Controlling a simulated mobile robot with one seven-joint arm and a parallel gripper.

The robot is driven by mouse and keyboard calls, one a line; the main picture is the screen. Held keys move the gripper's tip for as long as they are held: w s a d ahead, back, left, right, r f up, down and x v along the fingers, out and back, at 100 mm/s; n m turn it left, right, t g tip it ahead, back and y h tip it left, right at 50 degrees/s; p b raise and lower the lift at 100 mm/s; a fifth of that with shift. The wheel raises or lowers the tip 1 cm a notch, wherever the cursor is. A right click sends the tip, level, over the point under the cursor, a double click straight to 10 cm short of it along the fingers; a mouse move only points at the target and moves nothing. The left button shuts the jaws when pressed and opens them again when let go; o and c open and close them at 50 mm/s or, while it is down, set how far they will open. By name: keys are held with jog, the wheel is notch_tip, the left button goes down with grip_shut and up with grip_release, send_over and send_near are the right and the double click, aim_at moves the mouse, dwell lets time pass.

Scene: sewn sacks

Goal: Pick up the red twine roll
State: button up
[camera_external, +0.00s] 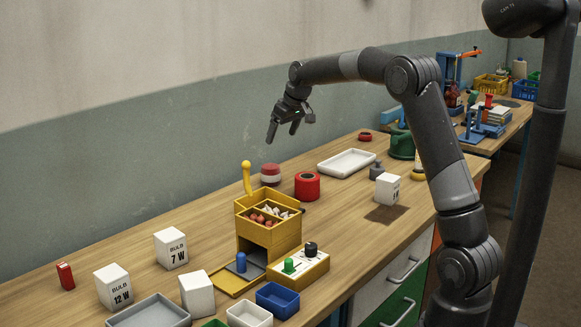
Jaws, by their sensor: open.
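A red roll (307,188) with a dark round centre stands on the wooden bench near the middle; it looks like the twine roll, though its winding is too small to make out. A flatter red ring (365,136) lies farther back near the wall. My gripper (282,136) is open and empty, its fingers pointing down. It appears above the bench, up and to the left of the red roll in the picture and apart from it.
A red-and-white round item (270,175) sits left of the roll. A white tray (346,163) lies behind it. A yellow box (270,235) with a raised yellow lever (246,178) stands in front. White bulb boxes (171,249) stand at left.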

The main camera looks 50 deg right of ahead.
send_near(271, 173)
jog(key=w+d, duration=0.2)
jog(key=d, duration=0.1)
jog(key=x, duration=1.1)
jog(key=shift+a+f, duration=0.3)
jog(key=shift+f, duration=0.15)
jog(key=c, duration=1.1)
jog(key=shift+c, duration=0.4)
jog(key=shift+r, duration=0.15)
